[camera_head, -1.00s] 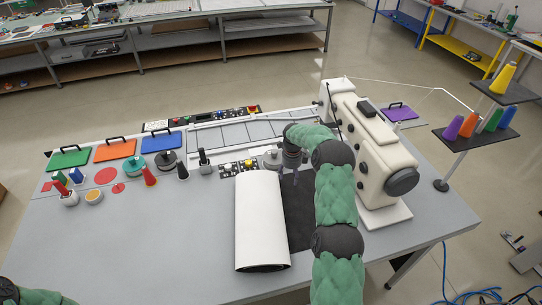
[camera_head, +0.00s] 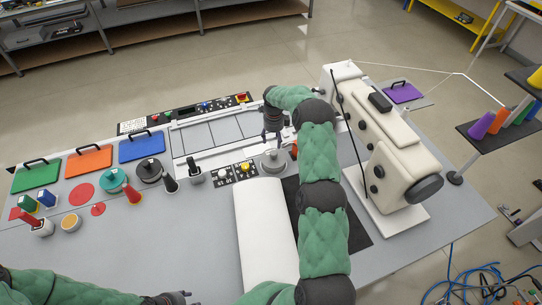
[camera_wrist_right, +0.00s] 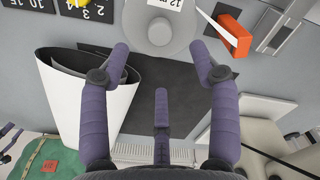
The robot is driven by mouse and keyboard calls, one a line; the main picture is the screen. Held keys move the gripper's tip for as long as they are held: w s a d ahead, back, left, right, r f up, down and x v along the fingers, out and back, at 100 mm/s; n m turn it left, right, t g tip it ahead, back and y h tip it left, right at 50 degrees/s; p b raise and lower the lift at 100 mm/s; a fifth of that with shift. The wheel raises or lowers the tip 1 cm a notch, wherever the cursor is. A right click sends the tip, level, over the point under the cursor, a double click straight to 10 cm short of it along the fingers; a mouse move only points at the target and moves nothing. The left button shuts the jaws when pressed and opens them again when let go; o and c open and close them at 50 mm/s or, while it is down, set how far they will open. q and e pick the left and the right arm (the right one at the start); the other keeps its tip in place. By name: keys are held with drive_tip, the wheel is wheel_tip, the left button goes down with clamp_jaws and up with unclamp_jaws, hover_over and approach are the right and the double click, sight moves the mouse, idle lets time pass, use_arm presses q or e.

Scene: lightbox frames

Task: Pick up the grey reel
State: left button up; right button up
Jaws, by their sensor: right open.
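The grey reel (camera_head: 272,164) is a flat disc with a raised hub. It lies on the table at the front edge of the white-framed panel, just below my right gripper (camera_head: 273,136) in the head view. My left gripper (camera_head: 172,298) shows only partly at the bottom edge of the head view.
The sewing machine (camera_head: 385,150) stands to the right. A black number panel (camera_head: 222,176) is beside the reel. An orange block (camera_wrist_right: 232,35) is close to its right.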

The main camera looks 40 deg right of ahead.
sight(274, 152)
wheel_tip(274, 152, down, 5)
drive_tip(key=shift+f+b, duration=0.1)
drive_tip(key=shift+b, duration=0.5)
drive_tip(key=shift+s+f, duration=0.1)
drive_tip(key=shift+f, duration=2.55)
drive_tip(key=shift+r, duration=0.1)
clamp_jaws()
